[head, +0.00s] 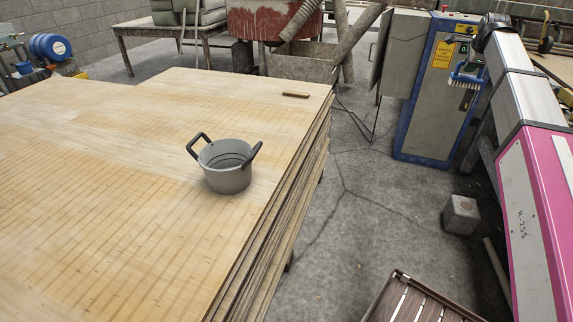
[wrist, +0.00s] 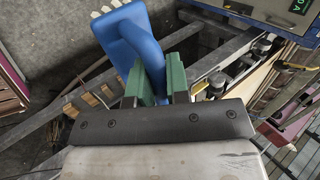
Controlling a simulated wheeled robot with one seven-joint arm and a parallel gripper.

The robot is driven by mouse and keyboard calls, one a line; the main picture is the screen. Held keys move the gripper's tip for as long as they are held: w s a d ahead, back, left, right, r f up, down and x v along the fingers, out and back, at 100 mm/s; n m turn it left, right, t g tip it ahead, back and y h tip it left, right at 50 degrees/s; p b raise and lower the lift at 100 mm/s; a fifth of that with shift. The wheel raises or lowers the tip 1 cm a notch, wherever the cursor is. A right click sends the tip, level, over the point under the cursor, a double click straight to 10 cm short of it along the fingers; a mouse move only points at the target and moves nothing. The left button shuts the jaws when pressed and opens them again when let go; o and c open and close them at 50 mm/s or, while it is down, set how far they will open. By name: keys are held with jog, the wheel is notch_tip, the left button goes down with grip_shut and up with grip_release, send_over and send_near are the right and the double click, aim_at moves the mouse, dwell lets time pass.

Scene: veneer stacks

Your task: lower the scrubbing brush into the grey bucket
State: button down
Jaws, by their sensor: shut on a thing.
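The grey bucket (head: 228,180) stands upright on the stack of veneer sheets, its two dark handles raised. Its open top faces up, and I see nothing inside. The scrubbing brush (head: 466,79) is blue with pale bristles on its underside. It hangs from my gripper (head: 463,62) at the upper right of the head view, far to the right of the bucket and clear of the stack. In the wrist view my gripper's green fingers (wrist: 157,80) are shut on the blue brush (wrist: 128,34).
A small wooden block (head: 295,95) lies near the far right corner of the veneer stack (head: 100,180). A blue and grey machine cabinet (head: 430,95) stands behind the brush. A concrete block (head: 461,215) and a slatted crate (head: 420,302) are on the floor. The sheet around the bucket is clear.

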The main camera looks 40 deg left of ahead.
jog(key=s+a, duration=1.5)
jog(key=a, duration=0.3)
jog(key=s+a, duration=1.5)
jog(key=a, duration=0.3)
jog(key=s+a+r, duration=0.1)
jog(key=s+a, duration=0.4)
jog(key=s, duration=0.8)
jog(key=s+a, duration=0.6)
jog(key=s, duration=0.8)
jog(key=s+a+r, duration=0.1)
jog(key=s+a, duration=0.4)
jog(key=s, duration=0.8)
notch_tip(320, 180, down, 10)
jog(key=shift+s, duration=0.4)
jog(key=shift+w+a, duration=0.15)
jog(key=shift+w, duration=0.15)
notch_tip(320, 180, down, 15)
jog(key=shift+r, duration=0.2)
